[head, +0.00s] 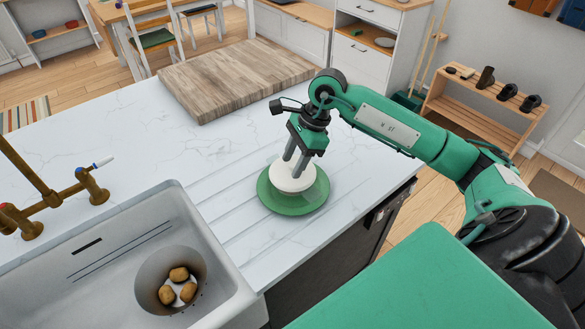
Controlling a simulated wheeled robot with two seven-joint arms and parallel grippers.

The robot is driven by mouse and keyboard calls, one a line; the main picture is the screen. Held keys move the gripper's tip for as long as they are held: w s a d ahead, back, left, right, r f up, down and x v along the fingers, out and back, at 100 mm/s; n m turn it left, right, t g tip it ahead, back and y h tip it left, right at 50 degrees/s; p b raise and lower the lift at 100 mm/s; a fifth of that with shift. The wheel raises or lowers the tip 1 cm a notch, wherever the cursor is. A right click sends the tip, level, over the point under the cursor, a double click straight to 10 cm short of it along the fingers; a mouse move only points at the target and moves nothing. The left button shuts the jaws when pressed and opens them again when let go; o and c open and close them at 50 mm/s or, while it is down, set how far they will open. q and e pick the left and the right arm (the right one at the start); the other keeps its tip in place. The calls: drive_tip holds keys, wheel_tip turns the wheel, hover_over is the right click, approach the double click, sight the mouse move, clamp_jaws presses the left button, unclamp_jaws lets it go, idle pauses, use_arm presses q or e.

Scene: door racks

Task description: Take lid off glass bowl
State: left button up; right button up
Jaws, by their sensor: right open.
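A white round piece that looks like the lid (304,183) is over a round green dish (316,200) on the white counter. A small pale round part shows below its left edge. I cannot clearly make out the glass bowl's walls. My right gripper (294,168) points down from above, with its grey fingertips at the top of the white piece. It is open, and its fingers hide part of the white piece. I cannot tell whether they touch it. My left gripper is not in view.
A wooden board (235,75) lies on the counter behind the dish. A white sink (95,275) at the left holds a grey container (150,268) with several potatoes. A brass tap (50,200) stands behind the sink. The counter's right edge is close to the dish.

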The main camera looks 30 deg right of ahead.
clamp_jaws()
drive_tip(key=shift+r, duration=0.1)
